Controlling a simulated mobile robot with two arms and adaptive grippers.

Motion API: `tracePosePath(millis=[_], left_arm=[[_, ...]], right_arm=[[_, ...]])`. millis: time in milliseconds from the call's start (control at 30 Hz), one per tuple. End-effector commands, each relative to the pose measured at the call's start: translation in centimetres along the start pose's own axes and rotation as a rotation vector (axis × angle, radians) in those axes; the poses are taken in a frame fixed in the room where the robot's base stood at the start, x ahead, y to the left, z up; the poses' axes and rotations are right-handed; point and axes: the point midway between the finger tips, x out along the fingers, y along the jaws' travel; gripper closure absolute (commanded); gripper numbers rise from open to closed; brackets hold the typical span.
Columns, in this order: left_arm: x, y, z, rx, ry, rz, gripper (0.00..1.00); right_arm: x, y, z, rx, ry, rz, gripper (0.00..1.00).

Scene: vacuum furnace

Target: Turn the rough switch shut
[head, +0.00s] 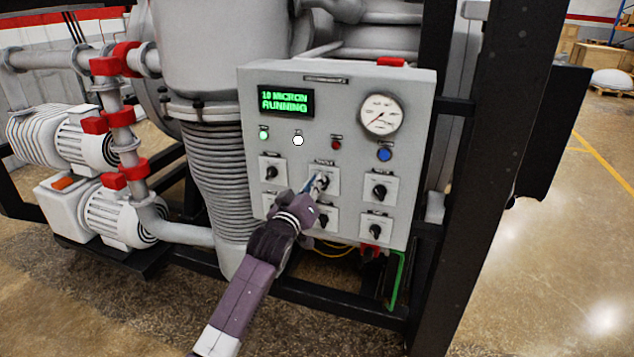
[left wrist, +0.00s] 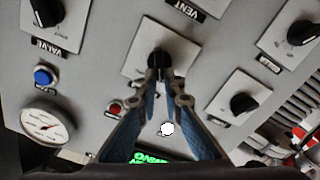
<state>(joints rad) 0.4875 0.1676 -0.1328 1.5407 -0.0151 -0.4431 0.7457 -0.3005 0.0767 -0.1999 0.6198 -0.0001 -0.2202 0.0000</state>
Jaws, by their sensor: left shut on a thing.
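The grey control panel (head: 345,125) carries two rows of black rotary switches on white plates. My left gripper (head: 320,184) reaches the middle switch of the upper row (head: 329,177). In the left wrist view, where the panel appears upside down, the blue fingers (left wrist: 158,76) are shut on the black knob of that switch (left wrist: 157,57). The fingers cover part of the knob, and its label is too small or hidden to read surely. My right gripper is not in view.
The neighbouring switches (head: 379,190) (left wrist: 243,103) sit close around the gripped one. Above are a green-lit display (head: 286,102), a gauge (head: 382,115), small lamps and a blue button (head: 384,154). A black frame post (head: 480,160) stands right of the panel; pumps (head: 95,215) are at left.

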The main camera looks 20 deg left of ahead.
Motion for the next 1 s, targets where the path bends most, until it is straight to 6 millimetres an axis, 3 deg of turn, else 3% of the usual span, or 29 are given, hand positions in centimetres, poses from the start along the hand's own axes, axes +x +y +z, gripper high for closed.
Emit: tracePosePath(millis=[300,333,500,833,1000], left_arm=[[0.0,-0.1,0.1,-0.019,-0.001,-0.001,1.0],[0.0,-0.1,0.1,-0.019,-0.002,-0.001,0.9],[0.0,-0.1,0.1,-0.017,-0.001,0.0,0.75],[-0.3,-0.1,0.1,-0.017,-0.001,0.0,0.75],[-2.3,-0.1,0.2,-0.017,-0.002,0.0,0.75]], right_arm=[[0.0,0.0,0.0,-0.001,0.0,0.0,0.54],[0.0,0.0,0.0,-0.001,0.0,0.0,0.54],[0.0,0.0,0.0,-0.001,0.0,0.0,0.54],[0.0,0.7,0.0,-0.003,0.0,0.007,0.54],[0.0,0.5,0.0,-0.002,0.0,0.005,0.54]])
